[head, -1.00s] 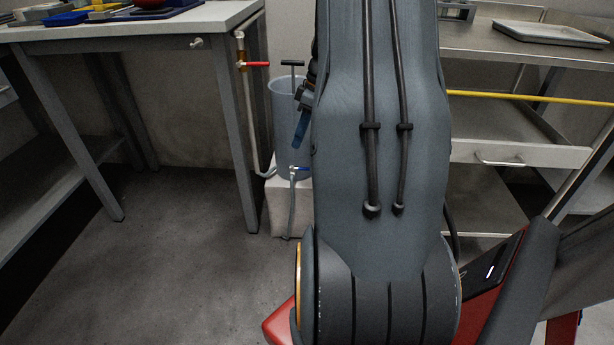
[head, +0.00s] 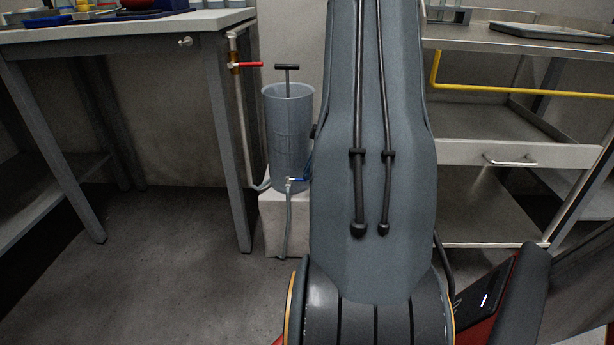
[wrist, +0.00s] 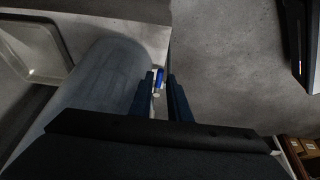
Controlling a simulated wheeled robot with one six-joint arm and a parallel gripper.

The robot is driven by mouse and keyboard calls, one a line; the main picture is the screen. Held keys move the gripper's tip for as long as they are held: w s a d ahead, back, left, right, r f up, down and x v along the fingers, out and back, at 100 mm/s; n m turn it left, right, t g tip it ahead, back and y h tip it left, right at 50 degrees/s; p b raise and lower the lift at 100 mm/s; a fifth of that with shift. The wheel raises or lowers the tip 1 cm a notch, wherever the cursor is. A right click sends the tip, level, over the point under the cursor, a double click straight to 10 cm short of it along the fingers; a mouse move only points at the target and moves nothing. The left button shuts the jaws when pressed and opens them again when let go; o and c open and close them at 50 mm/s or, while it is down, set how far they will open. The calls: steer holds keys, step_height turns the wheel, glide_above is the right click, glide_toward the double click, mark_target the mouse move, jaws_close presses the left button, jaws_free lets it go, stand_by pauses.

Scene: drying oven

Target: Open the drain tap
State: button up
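The drain tap (head: 297,180) has a blue handle and sits low on the front of a grey cylindrical tank (head: 288,130), with a hose hanging below it. In the wrist view the tap's blue handle (wrist: 159,77) shows between the tips of my gripper (wrist: 162,80), beside the grey tank wall (wrist: 95,85). The two dark blue fingers are apart, with a gap around the handle; I cannot tell whether either one touches it. In the head view my gripper is almost wholly hidden behind my arm.
The tank stands on a pale block (head: 272,225). A red-handled valve (head: 247,65) is on a pipe by the leg of the left table (head: 120,32). A steel shelf unit (head: 520,152) with a yellow pipe (head: 520,92) stands at right. The floor at left is clear.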

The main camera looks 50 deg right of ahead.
steer(key=shift+x, duration=0.85)
steer(key=shift+c, duration=0.3)
jaws_close()
